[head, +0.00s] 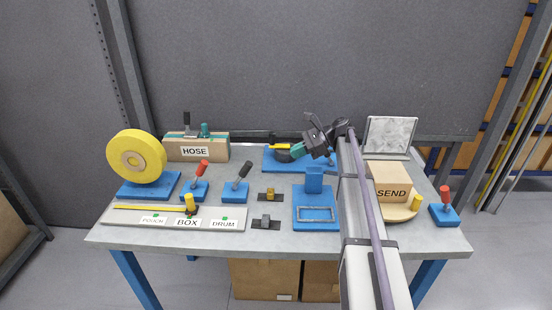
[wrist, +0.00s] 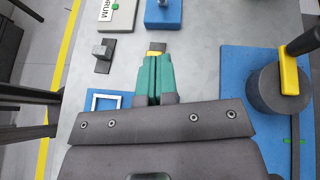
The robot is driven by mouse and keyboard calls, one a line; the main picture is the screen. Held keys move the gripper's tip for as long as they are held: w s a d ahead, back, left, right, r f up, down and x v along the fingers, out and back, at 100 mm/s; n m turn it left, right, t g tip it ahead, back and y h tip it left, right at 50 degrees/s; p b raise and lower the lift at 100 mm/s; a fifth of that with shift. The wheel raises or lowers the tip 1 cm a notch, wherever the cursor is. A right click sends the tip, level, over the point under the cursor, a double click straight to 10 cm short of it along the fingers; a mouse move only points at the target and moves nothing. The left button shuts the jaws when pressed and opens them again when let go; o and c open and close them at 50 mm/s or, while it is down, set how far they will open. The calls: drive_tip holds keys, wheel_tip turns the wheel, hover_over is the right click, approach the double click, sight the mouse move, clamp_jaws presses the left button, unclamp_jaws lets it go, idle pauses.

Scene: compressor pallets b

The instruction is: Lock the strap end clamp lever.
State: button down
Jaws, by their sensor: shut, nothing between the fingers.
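My gripper (head: 296,151) is shut and empty above the back middle of the table. Its green fingertips (wrist: 154,62) are together in the wrist view, with a small yellow-brown block (head: 269,193) beyond them. A blue plate (wrist: 235,70) beside the fingers carries a dark round drum (wrist: 275,92), a yellow piece (wrist: 289,72) and a black handle (wrist: 303,42); the gripper touches none of these in the wrist view. Other levers are a red one (head: 202,169), a black one (head: 244,170) and a red one at right (head: 444,193). No label shows which is the strap end clamp lever.
A yellow roll (head: 150,148) stands at left, with a labelled board (head: 130,216) in front. The HOSE box (head: 215,151) is behind; the SEND box (head: 391,172) is right. A blue plate with a light frame (head: 317,227) and a grey clamp (head: 265,220) occupy the front middle.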

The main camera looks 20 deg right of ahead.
drive_tip(key=b+x, duration=0.4)
drive_tip(key=x, duration=0.5)
drive_tip(key=p, duration=0.2)
approach(243, 174)
drive_tip(key=shift+w+a+f, duration=0.2)
drive_tip(key=shift+w+a, duration=0.25)
drive_tip(key=shift+a, duration=0.05)
drive_tip(key=shift+w+a+f, duration=0.2)
drive_tip(key=shift+w+a, duration=0.2)
drive_tip(key=shift+a, duration=0.1)
